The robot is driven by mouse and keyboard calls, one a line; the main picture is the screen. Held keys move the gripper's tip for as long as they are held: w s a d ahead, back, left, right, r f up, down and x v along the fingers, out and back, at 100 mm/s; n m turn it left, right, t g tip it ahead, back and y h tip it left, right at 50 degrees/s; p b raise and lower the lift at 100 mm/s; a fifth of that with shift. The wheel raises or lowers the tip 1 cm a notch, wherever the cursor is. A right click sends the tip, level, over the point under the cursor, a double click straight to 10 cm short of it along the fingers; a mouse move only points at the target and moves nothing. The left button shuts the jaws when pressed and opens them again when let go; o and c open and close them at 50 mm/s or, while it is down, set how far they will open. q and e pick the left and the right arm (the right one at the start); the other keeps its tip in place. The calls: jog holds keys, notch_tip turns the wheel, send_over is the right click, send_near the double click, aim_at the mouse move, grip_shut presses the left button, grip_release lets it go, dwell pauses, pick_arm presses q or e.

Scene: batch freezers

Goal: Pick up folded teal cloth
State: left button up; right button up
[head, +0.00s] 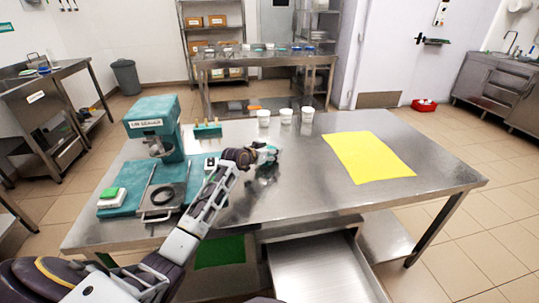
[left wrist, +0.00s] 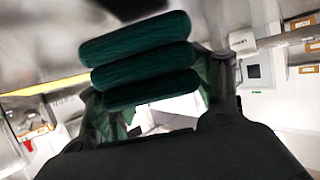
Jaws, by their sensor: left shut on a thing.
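The folded teal cloth (left wrist: 140,62) fills the upper middle of the left wrist view as three thick, dark rolled layers. My left gripper (left wrist: 165,105) is shut on it, with the fingers on either side. In the head view my left gripper (head: 265,154) is over the middle of the steel table (head: 300,190). The cloth is mostly hidden by the gripper there, and I cannot tell how far it is above the table. My right gripper is in neither view.
A teal lid sealer (head: 155,125) stands at the table's left, with a green-and-white block (head: 112,194) near it. Several white cups (head: 286,116) stand along the back edge. A yellow sheet (head: 368,157) lies at right. Bare steel separates it from the gripper.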

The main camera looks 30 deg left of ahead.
pick_arm(q)
notch_tip(320, 180, up, 8)
jog(key=shift+r+p, duration=0.1)
jog(key=shift+p, duration=0.5)
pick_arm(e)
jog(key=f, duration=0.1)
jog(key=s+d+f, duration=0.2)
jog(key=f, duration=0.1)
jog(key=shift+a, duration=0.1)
